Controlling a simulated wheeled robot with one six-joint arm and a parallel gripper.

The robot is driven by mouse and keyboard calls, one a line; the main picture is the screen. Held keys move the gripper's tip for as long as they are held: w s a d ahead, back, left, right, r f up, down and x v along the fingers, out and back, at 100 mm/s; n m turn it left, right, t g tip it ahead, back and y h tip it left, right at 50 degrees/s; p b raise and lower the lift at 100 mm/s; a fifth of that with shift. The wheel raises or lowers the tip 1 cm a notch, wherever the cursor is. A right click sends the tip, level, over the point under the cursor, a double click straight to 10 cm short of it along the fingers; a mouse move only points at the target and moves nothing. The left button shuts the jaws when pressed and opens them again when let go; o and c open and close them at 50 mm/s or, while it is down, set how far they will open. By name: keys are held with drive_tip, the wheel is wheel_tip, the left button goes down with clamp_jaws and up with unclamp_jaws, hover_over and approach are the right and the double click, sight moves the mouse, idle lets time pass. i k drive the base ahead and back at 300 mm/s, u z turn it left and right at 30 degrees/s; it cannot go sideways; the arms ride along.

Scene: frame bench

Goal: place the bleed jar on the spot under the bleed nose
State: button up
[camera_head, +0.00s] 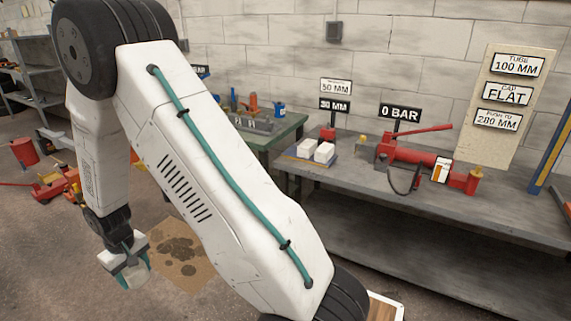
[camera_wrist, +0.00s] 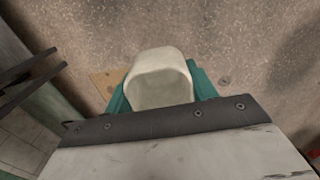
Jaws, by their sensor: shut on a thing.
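My gripper (camera_head: 137,281) hangs low over the floor at the left in the head view, its teal fingers shut on a pale, cloudy jar. In the wrist view the jar (camera_wrist: 160,78) is a whitish rounded block between the teal fingers (camera_wrist: 160,92). The jar is mostly hidden by the fingers in the head view. A red hydraulic pump (camera_head: 410,148) with a lever, black hose and cylinder (camera_head: 455,172) stands on the grey bench, far right of my gripper. I cannot tell which part is the bleed nose, nor make out the spot under it.
A stained tan sheet (camera_head: 168,262) lies on the floor beside my gripper. A green table (camera_head: 270,138) stands behind my arm. Red and orange gear (camera_head: 55,185) lies on the floor at left.

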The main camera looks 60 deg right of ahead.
sight(352, 169)
drive_tip(key=z, duration=0.35)
drive_tip(key=i, duration=0.7)
drive_tip(key=z, duration=0.6)
